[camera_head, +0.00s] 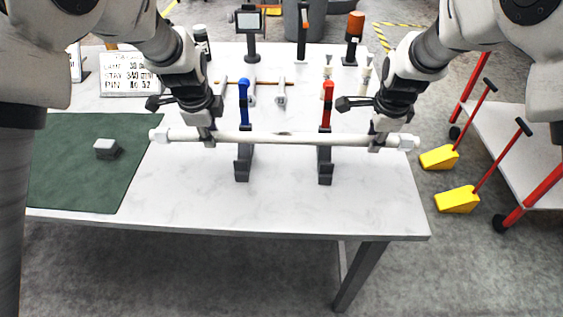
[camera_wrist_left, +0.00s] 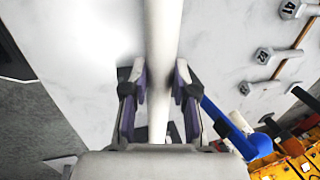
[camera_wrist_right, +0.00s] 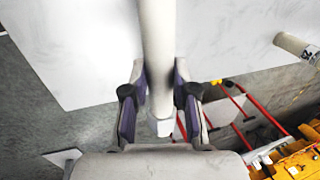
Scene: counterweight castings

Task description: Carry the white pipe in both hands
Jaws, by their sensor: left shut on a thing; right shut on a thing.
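The long white pipe (camera_head: 285,139) lies level across the view above the table, with a pale fitting on each end. Two dark stands, one with a blue upright (camera_head: 243,103) and one with a red upright (camera_head: 327,104), are at its middle; I cannot tell whether it touches them. My left gripper (camera_head: 208,138) is shut on the pipe near its left end, and the pipe (camera_wrist_left: 163,40) runs between its fingers in the left wrist view. My right gripper (camera_head: 377,142) is shut on it near the right end, with the pipe (camera_wrist_right: 157,45) between its fingers.
The white table (camera_head: 290,213) has a green mat (camera_head: 75,180) with a small grey block (camera_head: 106,148) at left. Signs, small dumbbells and tools stand behind. A cart (camera_head: 510,150) and yellow wedges (camera_head: 457,199) are on the floor at right. The table's front is clear.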

